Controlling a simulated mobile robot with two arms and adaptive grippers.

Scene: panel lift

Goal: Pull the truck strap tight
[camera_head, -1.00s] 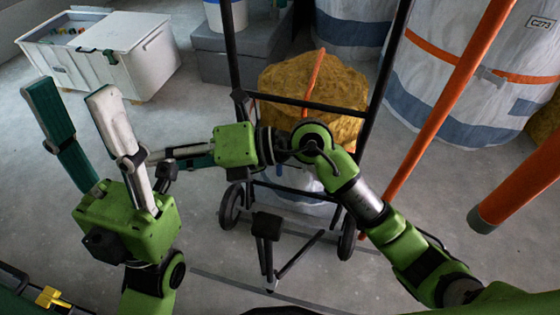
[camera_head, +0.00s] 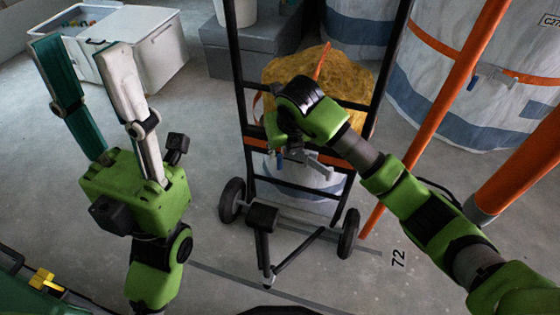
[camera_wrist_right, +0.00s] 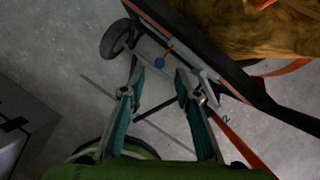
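The hand truck (camera_head: 236,95) has a black frame, two wheels and a yellow lumpy load (camera_head: 300,68) on it. An orange strap (camera_head: 322,62) crosses the load. In the right wrist view a small blue knob (camera_wrist_right: 160,62) on a short orange piece shows at the truck frame, between my right fingertips in the picture. Whether they touch it, I cannot tell. My right gripper (camera_wrist_right: 161,76) is open and its fingers point at the truck; in the head view my own wrist partly hides it. My left gripper (camera_head: 80,48) is open and empty, raised left of the truck.
A white bin (camera_head: 155,50) and a grey box (camera_head: 240,50) stand behind. Large wrapped drums (camera_head: 430,75) fill the back right. Orange poles (camera_head: 440,110) rise right of the truck. The floor between my left arm and the truck is clear.

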